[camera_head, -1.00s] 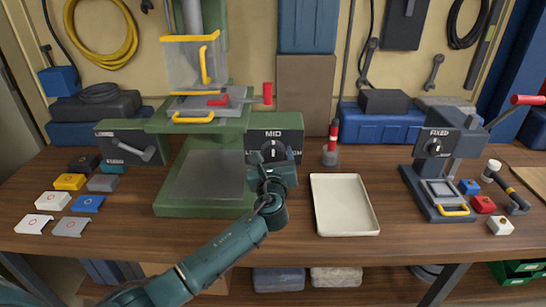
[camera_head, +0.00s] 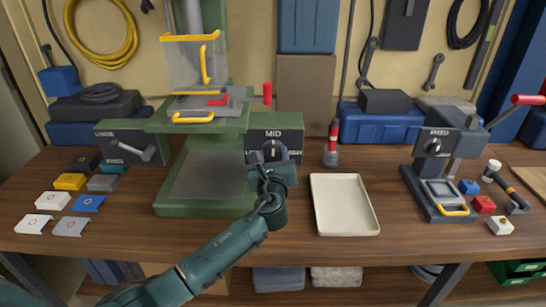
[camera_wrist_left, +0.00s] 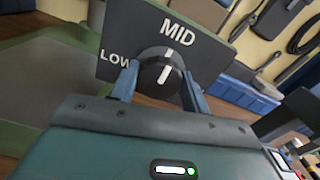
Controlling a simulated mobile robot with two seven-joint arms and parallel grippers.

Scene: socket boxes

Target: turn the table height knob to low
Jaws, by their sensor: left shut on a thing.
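The table height knob (camera_head: 273,149) is a black dial with a white pointer line on a dark panel (camera_head: 293,132) at the right of the green press. The panel reads MID at the top and LOW at the left; the right label is partly hidden. In the left wrist view the knob (camera_wrist_left: 161,74) has its white line pointing up towards MID. My left gripper (camera_head: 271,160) is in front of the panel, shut on the knob with one finger on each side. Its fingers also show in the wrist view (camera_wrist_left: 160,88). My right gripper is not in view.
The green press (camera_head: 200,208) stands behind and left of my left arm. A cream tray (camera_head: 343,232) lies to the right on the wooden table. A red-topped tool (camera_head: 334,140) stands behind it. A smaller grey press (camera_head: 432,195) stands further right. Several coloured plates lie at the left.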

